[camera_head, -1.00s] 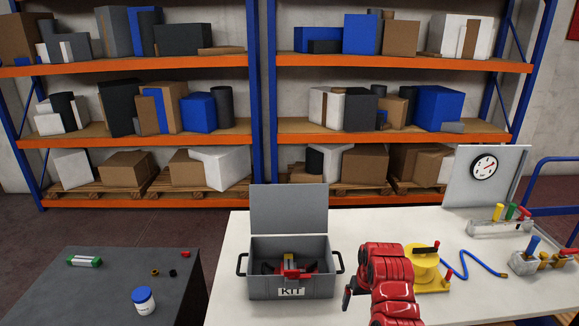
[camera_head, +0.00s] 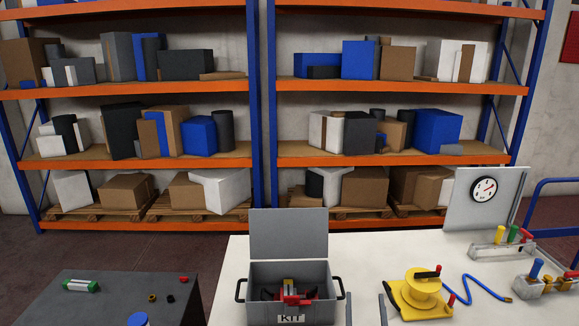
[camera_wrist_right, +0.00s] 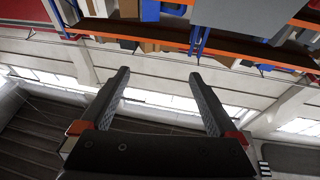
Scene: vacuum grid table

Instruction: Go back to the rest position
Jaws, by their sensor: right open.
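My right gripper (camera_head: 365,297) shows only as two grey fingertips at the bottom edge of the head view, in front of the white table between the kit box and the yellow reel. In the right wrist view my right gripper (camera_wrist_right: 158,74) is open, with nothing between its fingers. It points away from the table, toward shelves and wall. My left gripper is in neither view. The grey kit box (camera_head: 256,278) stands on the white table (camera_head: 355,255) with its lid up. A red and dark item (camera_head: 290,291) lies inside it.
The yellow reel (camera_head: 423,288), blue hose (camera_head: 478,283), valve blocks (camera_head: 502,244) and a gauge panel (camera_head: 484,188) stand at the right. A dark table (camera_head: 115,296) at the left holds a green-ended cylinder (camera_head: 80,286) and a blue-capped jar (camera_head: 138,320).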

